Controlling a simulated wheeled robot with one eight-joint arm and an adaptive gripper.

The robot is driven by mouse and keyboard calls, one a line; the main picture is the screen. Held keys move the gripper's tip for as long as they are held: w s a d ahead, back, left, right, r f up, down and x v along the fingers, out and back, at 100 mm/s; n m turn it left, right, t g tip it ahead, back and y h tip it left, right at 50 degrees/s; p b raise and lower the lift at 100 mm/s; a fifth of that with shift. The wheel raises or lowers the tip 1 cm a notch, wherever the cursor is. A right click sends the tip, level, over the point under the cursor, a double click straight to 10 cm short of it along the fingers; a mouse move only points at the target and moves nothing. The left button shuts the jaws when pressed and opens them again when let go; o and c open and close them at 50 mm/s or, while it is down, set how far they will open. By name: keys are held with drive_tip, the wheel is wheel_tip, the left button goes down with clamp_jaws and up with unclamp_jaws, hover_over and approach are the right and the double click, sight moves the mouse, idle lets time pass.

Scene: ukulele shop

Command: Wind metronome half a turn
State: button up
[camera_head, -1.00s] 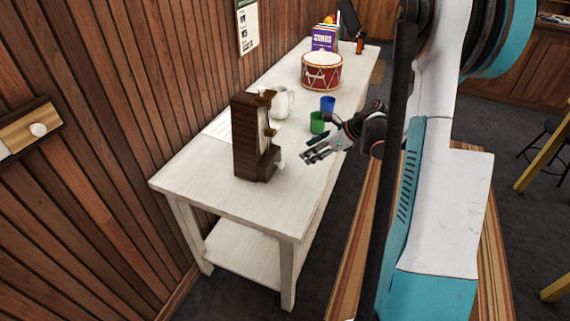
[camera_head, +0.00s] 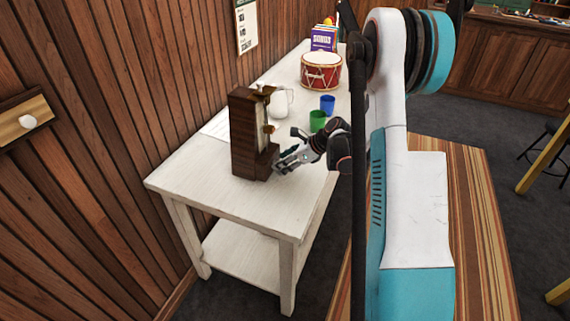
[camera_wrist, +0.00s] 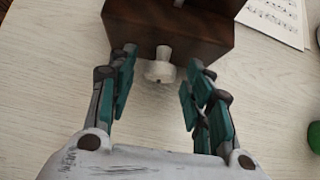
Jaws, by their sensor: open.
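The metronome (camera_head: 243,135) is a tall dark wooden case standing upright near the front end of the white table. Its lower block also shows in the wrist view (camera_wrist: 170,27), with a small white winding key (camera_wrist: 160,68) sticking out toward me. My gripper (camera_head: 281,168) is at the metronome's lower right side. In the wrist view my gripper (camera_wrist: 158,85) is open, with one teal finger on each side of the key. Gaps show between the fingers and the key. In the head view the key is hidden behind my gripper.
The white table (camera_head: 210,185) runs along the plank wall. Green cup (camera_head: 317,121), blue cup (camera_head: 327,104), white pitcher (camera_head: 281,101), red drum (camera_head: 321,71) and books (camera_head: 323,38) stand farther back. A printed sheet (camera_wrist: 275,18) lies beside the metronome. The table's front end is clear.

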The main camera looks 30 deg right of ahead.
drive_tip(key=c, duration=1)
drive_tip(key=shift+d+m+g+y, duration=0.1)
drive_tip(key=shift+m+g+y, duration=0.2)
drive_tip(key=shift+y, duration=0.2)
drive_tip(key=shift+c, duration=0.2)
drive_tip(key=o, duration=1)
drive_tip(key=shift+o, duration=0.2)
drive_tip(key=v, duration=1.2)
